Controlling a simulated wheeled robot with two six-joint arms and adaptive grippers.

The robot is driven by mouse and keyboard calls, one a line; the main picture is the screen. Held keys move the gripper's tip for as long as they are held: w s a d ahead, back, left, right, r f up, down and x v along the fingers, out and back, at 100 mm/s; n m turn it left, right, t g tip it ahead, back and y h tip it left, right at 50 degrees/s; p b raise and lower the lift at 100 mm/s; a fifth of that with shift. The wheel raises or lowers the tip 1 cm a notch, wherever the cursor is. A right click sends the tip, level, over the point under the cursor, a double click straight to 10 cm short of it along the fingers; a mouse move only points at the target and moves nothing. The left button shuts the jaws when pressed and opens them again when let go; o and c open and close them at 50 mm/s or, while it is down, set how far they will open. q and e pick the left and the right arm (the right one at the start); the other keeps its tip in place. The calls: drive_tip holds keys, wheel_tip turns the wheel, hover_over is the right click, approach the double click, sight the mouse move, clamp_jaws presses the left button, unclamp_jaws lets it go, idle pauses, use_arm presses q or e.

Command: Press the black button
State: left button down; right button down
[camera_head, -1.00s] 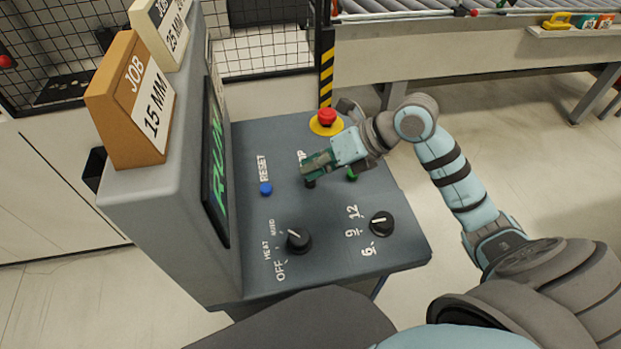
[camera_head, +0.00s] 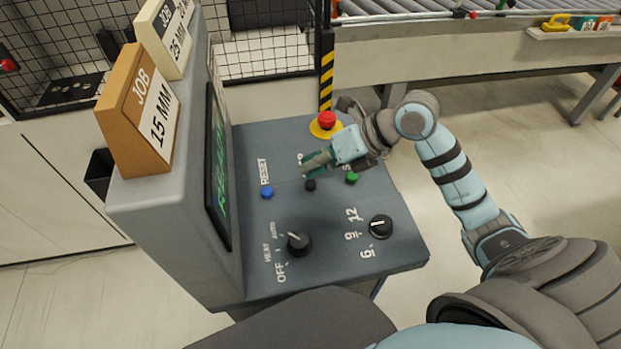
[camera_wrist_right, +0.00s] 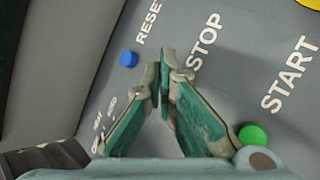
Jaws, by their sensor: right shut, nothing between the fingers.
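The black button (camera_head: 310,185) sits on the sloped grey control panel (camera_head: 340,265), between a blue button (camera_head: 266,192) and a green button (camera_head: 351,178). My right gripper (camera_head: 305,170) is shut and empty, with its fingertips just above and beyond the black button, clear of it. In the right wrist view the closed fingertips (camera_wrist_right: 165,68) are near the STOP label (camera_wrist_right: 206,42), and the black button is hidden behind the fingers. The screen (camera_head: 218,165) shows small green text, hard to read. My left gripper is out of view.
A red emergency button (camera_head: 326,119) on a yellow base stands at the panel's far edge, close to my right wrist. Two dark knobs (camera_head: 299,242) (camera_head: 381,226) are nearer. JOB blocks (camera_head: 137,112) stand on the console top.

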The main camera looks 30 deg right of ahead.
sight(313, 181)
wheel_tip(313, 181, up, 5)
drive_tip(key=p, duration=0.4)
idle(0.6)
drive_tip(key=shift+f, duration=0.1)
idle(0.3)
